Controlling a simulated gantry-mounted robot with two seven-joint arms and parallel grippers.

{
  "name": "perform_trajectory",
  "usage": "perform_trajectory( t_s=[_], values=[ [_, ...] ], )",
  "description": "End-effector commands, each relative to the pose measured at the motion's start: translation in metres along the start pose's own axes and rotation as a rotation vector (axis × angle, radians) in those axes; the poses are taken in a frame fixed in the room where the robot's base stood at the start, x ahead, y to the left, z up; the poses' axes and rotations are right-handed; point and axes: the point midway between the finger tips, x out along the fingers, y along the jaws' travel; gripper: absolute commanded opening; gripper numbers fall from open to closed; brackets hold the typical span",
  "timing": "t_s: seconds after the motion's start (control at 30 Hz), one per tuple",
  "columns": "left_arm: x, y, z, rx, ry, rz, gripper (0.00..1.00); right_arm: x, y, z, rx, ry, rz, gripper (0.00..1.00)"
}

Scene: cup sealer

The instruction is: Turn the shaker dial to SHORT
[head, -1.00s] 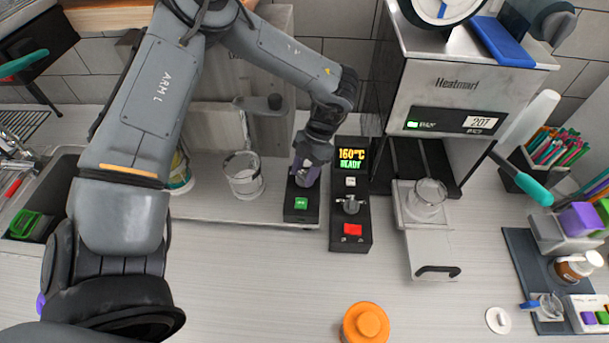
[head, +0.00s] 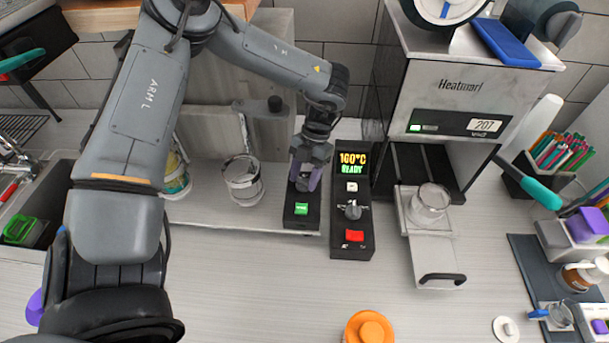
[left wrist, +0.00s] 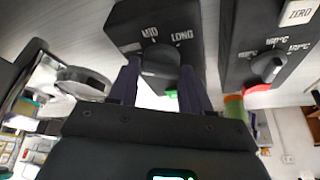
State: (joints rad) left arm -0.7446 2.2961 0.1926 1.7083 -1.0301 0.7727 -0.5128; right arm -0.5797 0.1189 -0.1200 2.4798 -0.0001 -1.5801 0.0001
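The shaker dial (left wrist: 162,60) is a dark round knob on a black control box (head: 302,219) with a green button (head: 302,208). In the left wrist view the labels MID and LONG show beyond it. The SHORT label is not visible, and I cannot tell which label the dial points to. My left gripper (head: 304,184) is over the box. Its two purple fingers (left wrist: 160,78) are apart, one on each side of the dial. Small gaps seem to separate them from the knob, but contact is hard to judge. My right gripper is not in view.
A second black box (head: 352,222) with a temperature dial (head: 351,210), red button and lit "160°C READY" display stands close right. A glass shaker cup (head: 243,182) stands left. The Heatmart sealer (head: 455,95) is at the right, with a clear cup (head: 430,203) on its tray.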

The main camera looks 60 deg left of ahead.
Motion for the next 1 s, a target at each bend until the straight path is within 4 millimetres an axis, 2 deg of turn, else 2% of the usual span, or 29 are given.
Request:
perform_trajectory(
  t_s=[0.03, 0.13, 0.53, 0.67, 1.0],
  values=[
    [0.0, 0.0, 0.0, 0.0, 0.0, 0.0, 0.57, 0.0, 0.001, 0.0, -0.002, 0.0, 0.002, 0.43],
    [0.0, 0.0, 0.0, 0.001, 0.0, 0.0, 0.7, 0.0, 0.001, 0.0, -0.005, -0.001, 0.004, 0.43],
    [-0.006, 0.0, 0.001, 0.001, -0.002, 0.001, 0.7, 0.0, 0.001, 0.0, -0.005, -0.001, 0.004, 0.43],
    [-0.022, 0.0, 0.001, 0.002, -0.004, 0.001, 0.7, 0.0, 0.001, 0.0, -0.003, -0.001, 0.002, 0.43],
    [-0.08, 0.0, 0.0, 0.0, -0.003, 0.002, 0.7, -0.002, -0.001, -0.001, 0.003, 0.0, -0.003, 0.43]
  ],
)
